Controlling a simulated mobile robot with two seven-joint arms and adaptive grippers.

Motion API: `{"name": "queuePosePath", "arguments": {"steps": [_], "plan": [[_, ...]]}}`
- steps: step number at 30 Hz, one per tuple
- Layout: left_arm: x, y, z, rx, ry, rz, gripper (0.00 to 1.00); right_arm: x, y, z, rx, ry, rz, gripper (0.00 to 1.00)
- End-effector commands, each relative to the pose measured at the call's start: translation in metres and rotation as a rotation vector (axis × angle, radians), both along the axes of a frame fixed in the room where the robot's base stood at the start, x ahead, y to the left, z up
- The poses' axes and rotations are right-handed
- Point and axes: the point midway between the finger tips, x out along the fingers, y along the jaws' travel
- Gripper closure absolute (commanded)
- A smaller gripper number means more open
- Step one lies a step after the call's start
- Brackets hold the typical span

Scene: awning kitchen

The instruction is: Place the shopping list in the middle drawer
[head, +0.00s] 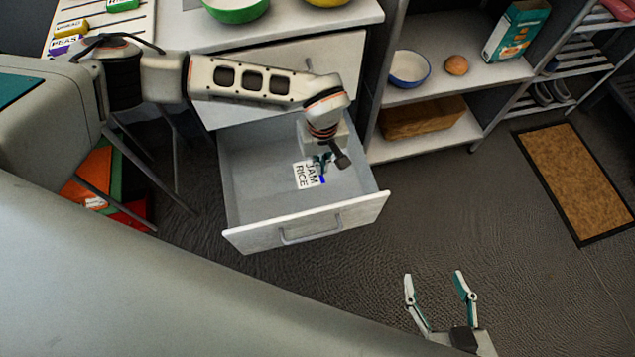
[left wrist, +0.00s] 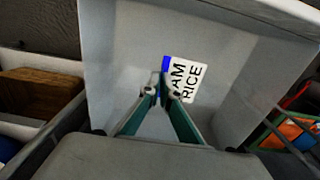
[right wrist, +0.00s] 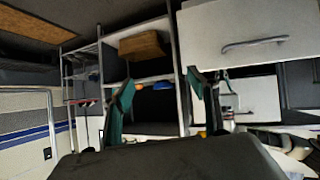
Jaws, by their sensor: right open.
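The shopping list (head: 305,175) is a small white card with a blue band, reading JAM and RICE. It is inside the pulled-out middle drawer (head: 250,212), low over or on its floor; I cannot tell which. My left gripper (head: 320,163) reaches down into the drawer. In the left wrist view its fingertips (left wrist: 164,88) come together on the blue-banded edge of the list (left wrist: 187,82). The drawer's grey interior (left wrist: 120,45) surrounds them. My right gripper (head: 438,285) is open and empty, over the floor in front of the drawer; its fingers also show in the right wrist view (right wrist: 160,90).
A counter (head: 290,20) with a green bowl (head: 237,8) is above the drawer. To the right, a shelf holds a blue-rimmed bowl (head: 409,68), a brown round item (head: 456,65) and a wooden box (head: 422,117). The floor right of the drawer is clear up to a brown mat (head: 580,180).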

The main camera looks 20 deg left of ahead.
Motion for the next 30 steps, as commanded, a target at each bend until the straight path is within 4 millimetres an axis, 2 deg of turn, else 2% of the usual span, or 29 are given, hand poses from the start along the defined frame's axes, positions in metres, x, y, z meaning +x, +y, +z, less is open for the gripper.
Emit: {"name": "queuePosePath", "arguments": {"steps": [1,5,9,15,19,23,27,30], "plan": [[-0.008,0.0,-0.026,0.0,0.02,-0.001,1.0,-0.003,0.003,-0.007,0.012,0.013,-0.001,0.4],[-0.008,-0.001,-0.057,-0.001,0.02,-0.001,1.0,-0.003,0.012,-0.008,0.044,0.012,-0.001,0.4],[-0.007,-0.001,-0.084,-0.001,0.017,-0.001,1.0,0.002,0.02,0.002,0.088,-0.009,-0.008,0.4],[-0.003,0.0,-0.095,0.0,0.007,-0.002,1.0,0.015,0.029,0.02,0.13,-0.048,-0.022,0.4],[-0.003,0.0,-0.103,0.0,0.007,-0.002,1.0,0.014,0.029,0.018,0.135,-0.043,-0.024,0.4],[-0.006,0.0,-0.126,-0.001,0.015,-0.002,1.0,0.01,0.031,0.011,0.152,-0.027,-0.029,0.4],[-0.007,-0.001,-0.151,-0.001,0.016,-0.002,1.0,0.01,0.041,0.017,0.214,-0.031,-0.038,0.4],[-0.004,0.0,-0.154,-0.001,0.009,-0.003,1.0,0.015,0.047,0.025,0.249,-0.048,-0.042,0.4]]}}
